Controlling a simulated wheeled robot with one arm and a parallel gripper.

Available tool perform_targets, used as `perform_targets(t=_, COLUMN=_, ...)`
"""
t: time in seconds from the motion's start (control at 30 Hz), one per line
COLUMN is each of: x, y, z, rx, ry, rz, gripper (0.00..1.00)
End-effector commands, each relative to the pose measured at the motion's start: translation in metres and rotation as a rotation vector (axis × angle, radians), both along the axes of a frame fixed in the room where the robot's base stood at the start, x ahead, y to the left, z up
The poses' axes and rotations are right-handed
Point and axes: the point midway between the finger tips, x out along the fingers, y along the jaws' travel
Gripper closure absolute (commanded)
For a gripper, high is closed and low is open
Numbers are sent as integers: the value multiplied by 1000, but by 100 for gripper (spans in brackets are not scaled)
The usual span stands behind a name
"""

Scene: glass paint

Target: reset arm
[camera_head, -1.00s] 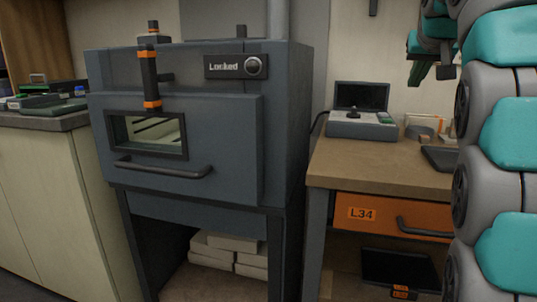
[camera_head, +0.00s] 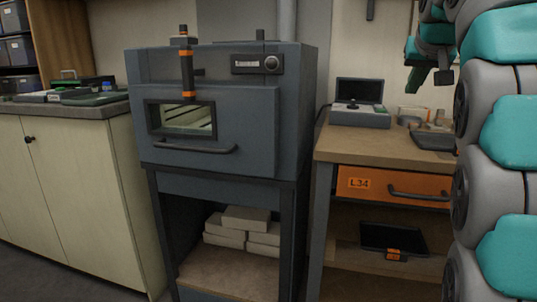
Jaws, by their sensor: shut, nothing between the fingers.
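My gripper (camera_head: 443,77) shows at the top right, beside my grey and teal arm links. It is small and partly hidden by the arm. It is shut and holds nothing. It hangs in the air, apart from the furniture, above the right end of the wooden workbench in the picture.
A dark kiln (camera_head: 222,165) with a window, handle and upright orange-banded lever (camera_head: 187,72) stands in the middle. A workbench (camera_head: 375,150) with an orange drawer (camera_head: 385,186) stands right of it. A cabinet (camera_head: 70,190) is at the left. Pale blocks (camera_head: 246,218) lie under the kiln.

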Motion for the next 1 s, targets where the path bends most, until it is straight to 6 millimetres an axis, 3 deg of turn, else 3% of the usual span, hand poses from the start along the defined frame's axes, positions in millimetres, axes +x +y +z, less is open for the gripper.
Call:
perform_targets(t=0.27, x=-12, y=12, z=-29, rx=31, ry=65, rz=4, gripper=100)
perform_targets(t=0.53, x=-37, y=33, z=-83, rx=80, ry=182, rz=16, gripper=100)
perform_targets(t=0.77, x=-87, y=66, z=-167, rx=133, ry=356, rz=44, gripper=100)
perform_targets(t=1.0, x=-161, y=102, z=-256, rx=165, ry=552, rz=88, gripper=100)
